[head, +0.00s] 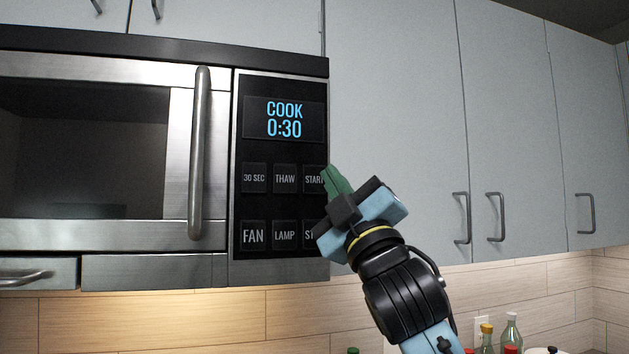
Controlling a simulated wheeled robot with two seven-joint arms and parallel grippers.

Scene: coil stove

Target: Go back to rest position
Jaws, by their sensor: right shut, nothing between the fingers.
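My right gripper (334,180) is shut and empty, with its green fingertips together. It is in front of the right edge of the microwave's control panel (284,215), over the START button (314,179). I cannot tell whether the fingertips touch the button. The gripper's body partly hides the button below START. The panel display (284,119) reads COOK 0:30. My left gripper is not in view.
The microwave (100,150) has its door shut, with a vertical handle (198,152). Grey cabinets (400,110) with handles fill the right side. Bottles (487,338) stand low at the right, before a wood-look backsplash (180,320).

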